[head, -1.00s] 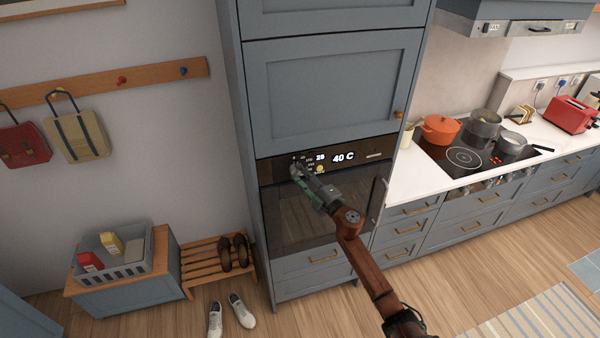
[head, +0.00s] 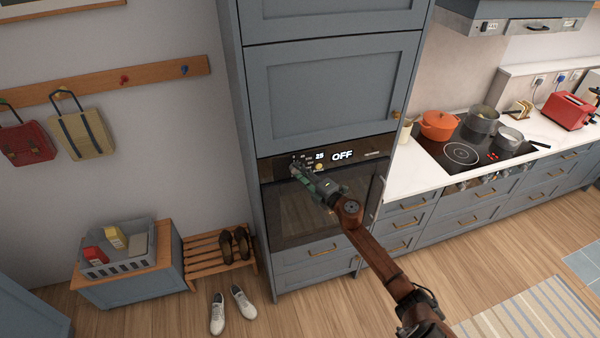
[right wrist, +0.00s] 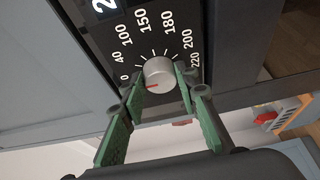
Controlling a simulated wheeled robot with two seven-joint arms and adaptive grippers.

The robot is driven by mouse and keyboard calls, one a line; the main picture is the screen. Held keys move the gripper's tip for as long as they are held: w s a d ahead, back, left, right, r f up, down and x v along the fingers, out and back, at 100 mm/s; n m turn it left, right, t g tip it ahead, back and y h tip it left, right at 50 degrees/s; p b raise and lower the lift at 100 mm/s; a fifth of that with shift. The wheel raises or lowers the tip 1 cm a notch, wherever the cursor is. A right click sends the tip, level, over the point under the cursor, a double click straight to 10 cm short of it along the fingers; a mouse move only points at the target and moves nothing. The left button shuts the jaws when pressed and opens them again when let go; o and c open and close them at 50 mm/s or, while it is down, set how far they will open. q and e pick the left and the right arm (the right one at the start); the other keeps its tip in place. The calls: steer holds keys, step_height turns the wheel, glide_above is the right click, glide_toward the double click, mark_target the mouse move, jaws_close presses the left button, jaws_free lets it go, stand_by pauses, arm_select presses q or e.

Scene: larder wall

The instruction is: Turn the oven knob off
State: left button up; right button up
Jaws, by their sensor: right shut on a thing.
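The oven (head: 300,215) is built into a tall blue-grey cabinet, and its display (head: 342,156) reads OFF. My right gripper (head: 298,168) is at the left part of the oven's control panel and hides the knob in the head view. In the right wrist view the silver oven knob (right wrist: 159,74) sits between the fingertips of my right gripper (right wrist: 156,82), which is shut on it. The knob's red mark points left, close to the 0 of the printed scale. My left gripper is not in view.
To the right is a counter with a hob (head: 470,150), pots and a red toaster (head: 568,111). To the left are a bench with a grey crate (head: 120,268), a shoe rack (head: 215,246) and white shoes (head: 232,310). Floor before the oven is clear.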

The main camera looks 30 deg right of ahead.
steer(key=shift+f, duration=0.1)
steer(key=o, duration=1.1)
steer(key=shift+o, duration=0.2)
steer(key=s+d, duration=0.2)
steer(key=s, duration=1)
